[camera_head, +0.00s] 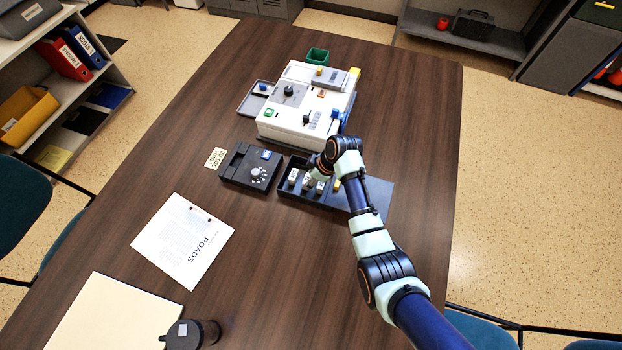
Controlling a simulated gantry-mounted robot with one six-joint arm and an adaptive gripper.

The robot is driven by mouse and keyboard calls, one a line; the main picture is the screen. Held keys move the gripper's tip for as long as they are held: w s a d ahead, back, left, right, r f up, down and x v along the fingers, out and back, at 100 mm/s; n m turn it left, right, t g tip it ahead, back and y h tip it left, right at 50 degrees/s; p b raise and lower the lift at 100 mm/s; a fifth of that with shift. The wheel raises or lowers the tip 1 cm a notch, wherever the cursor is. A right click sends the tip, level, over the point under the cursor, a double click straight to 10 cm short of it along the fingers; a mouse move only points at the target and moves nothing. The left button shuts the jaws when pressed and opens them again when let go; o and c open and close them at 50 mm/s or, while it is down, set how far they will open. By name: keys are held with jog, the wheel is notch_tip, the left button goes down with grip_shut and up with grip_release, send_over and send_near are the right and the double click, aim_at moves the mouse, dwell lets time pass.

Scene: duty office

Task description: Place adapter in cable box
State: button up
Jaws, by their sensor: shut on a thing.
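The cable box appears to be the dark open box (300,197) right of the table's middle, with white-labelled pieces (292,176) standing in it. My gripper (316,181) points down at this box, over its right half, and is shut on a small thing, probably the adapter. My wrist and the small scale hide most of the held piece, and I cannot tell whether it touches the box. A small yellow piece (337,185) shows just right of my gripper.
A dark flat panel (374,196) lies right of the box, under my arm. A black unit with a dial (235,175) stands left of it. A large white device (290,128) stands behind. Papers (180,245) and a dark mug (184,336) are at front left. The table's right side is clear.

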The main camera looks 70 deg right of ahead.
jog(key=shift+r, duration=0.1)
jog(key=o, duration=0.9)
jog(key=shift+o, duration=0.2)
jog(key=shift+r, duration=0.2)
jog(key=p+v, duration=0.3)
jog(key=v, duration=0.8)
jog(key=shift+s+r+p, duration=0.25)
jog(key=shift+p, duration=0.15)
